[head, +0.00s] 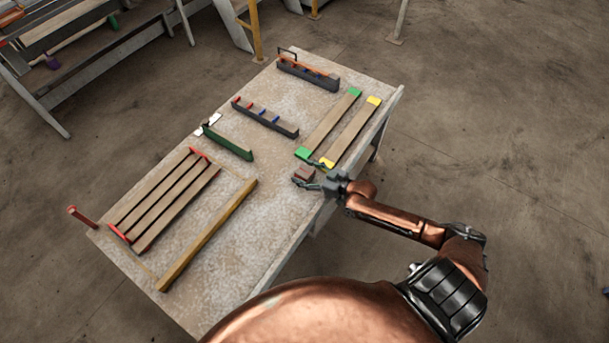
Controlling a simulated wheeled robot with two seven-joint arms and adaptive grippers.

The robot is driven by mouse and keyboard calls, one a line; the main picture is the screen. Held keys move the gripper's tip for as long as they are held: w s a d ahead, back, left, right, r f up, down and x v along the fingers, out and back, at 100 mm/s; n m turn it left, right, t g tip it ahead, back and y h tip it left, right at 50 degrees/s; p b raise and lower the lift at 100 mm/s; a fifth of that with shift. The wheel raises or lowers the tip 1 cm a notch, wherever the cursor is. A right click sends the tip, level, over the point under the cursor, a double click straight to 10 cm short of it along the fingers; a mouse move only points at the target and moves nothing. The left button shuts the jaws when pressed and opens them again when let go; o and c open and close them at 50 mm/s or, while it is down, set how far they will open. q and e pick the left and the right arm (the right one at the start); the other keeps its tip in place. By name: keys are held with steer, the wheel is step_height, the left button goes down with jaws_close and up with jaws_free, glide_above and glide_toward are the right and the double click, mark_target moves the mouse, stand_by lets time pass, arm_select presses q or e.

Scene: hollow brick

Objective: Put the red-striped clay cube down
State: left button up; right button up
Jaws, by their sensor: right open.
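A small reddish-brown clay cube (304,172) sits at the right side of the table, just in front of the green-ended and yellow-ended boards. Its stripes are too small to make out. My right gripper (308,176) reaches in from the right, with its fingers open on either side of the cube or close to it. I cannot tell whether a finger touches it. The cube seems to rest on the tabletop, though its underside is hard to see. My left gripper is not in view.
Bare tabletop lies left of the cube.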

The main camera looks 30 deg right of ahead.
steer(key=c, duration=1.2)
steer(key=shift+r, duration=0.1)
steer(key=shift+c, duration=0.2)
